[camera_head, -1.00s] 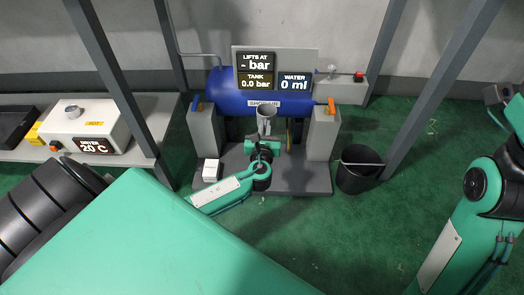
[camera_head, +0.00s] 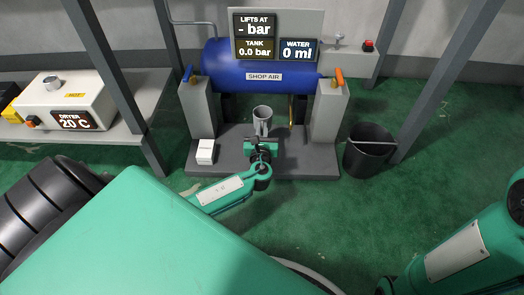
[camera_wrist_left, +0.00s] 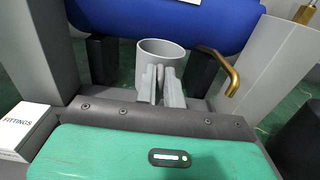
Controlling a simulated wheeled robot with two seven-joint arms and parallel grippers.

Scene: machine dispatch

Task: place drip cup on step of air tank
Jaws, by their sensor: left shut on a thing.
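The drip cup (camera_head: 262,114) is a grey, open-topped cylinder, upright and empty as far as I can see. My left gripper (camera_head: 262,130) is shut on it, and the two fingers show against its near wall in the left wrist view (camera_wrist_left: 165,84). The air tank (camera_head: 262,68) is a blue horizontal cylinder labelled SHOP AIR, between two grey pillars. Its step (camera_head: 300,160) is the dark grey platform in front of and under the tank. The cup is held in front of the tank, over the step; whether its bottom touches is hidden. My right gripper is out of view.
A white FITTINGS box (camera_wrist_left: 25,125) stands at the left of the step. A brass drain pipe (camera_wrist_left: 238,65) hangs under the tank, right of the cup. A black bin (camera_head: 369,150) stands right of the step, and a dryer (camera_head: 65,105) sits on the left bench.

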